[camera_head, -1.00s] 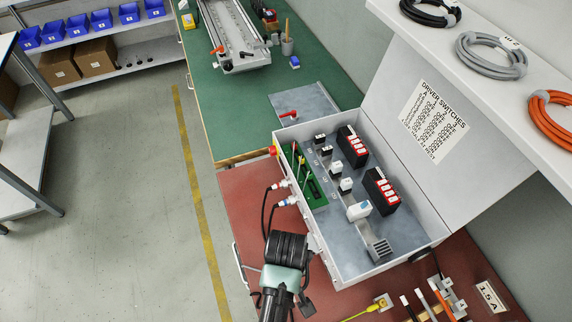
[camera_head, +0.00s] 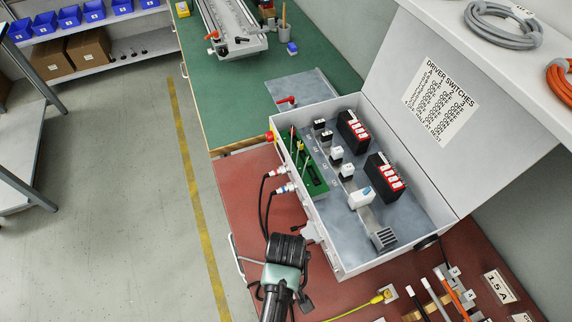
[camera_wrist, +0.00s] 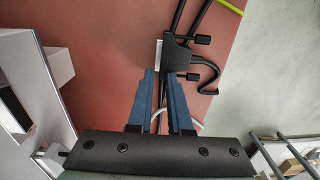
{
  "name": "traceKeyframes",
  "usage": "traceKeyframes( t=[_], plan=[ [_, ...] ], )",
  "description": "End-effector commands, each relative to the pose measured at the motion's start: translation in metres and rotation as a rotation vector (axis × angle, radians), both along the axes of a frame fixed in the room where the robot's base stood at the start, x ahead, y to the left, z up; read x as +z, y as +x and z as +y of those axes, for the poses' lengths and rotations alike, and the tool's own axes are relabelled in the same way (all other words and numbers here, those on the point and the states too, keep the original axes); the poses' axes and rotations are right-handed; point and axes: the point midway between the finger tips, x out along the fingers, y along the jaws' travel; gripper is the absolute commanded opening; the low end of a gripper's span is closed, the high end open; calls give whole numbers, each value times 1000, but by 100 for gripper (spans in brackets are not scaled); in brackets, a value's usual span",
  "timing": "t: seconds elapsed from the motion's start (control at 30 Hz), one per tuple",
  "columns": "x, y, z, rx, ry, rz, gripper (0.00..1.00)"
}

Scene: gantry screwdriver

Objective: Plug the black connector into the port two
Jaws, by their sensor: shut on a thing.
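The black connector (camera_wrist: 178,54) is in the wrist view, at the tips of the blue fingers of my gripper (camera_wrist: 160,78). It has a pale metal face toward the left, two black thumbscrews on its right and a black cable. My gripper is shut on it, above the red bench top; the exact grip is partly hidden. In the head view, my wrist hides the fingers, beside the left wall of the open grey box (camera_head: 325,255). A small dark part (camera_head: 303,301) beside it may be the connector. I cannot tell which opening is port two.
Two cabled plugs (camera_head: 281,171) (camera_head: 287,188) stick out of the box's left wall. A light grey fitting (camera_head: 312,232) is on the same wall. A yellow cable (camera_head: 355,308) and several tools lie on the red bench (camera_head: 243,195) at the front. Open floor (camera_head: 130,220) lies left.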

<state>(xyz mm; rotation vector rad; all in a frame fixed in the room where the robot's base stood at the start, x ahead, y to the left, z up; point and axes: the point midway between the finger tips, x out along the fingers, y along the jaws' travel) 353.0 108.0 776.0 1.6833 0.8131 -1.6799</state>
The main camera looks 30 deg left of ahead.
Motion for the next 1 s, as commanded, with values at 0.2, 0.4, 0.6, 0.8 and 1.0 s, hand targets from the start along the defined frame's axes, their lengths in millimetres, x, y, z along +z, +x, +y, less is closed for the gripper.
traceKeyframes(
  t=[0.2,0.4,0.6,0.8,1.0],
  plan=[
    [0,0,0,0,0,0,0],
    [0,0,0,0,0,0,44],
    [0,0,0,0,0,0,52],
    [3,0,0,0,1,-1,52],
    [33,1,0,-1,1,-3,52]
  ],
)
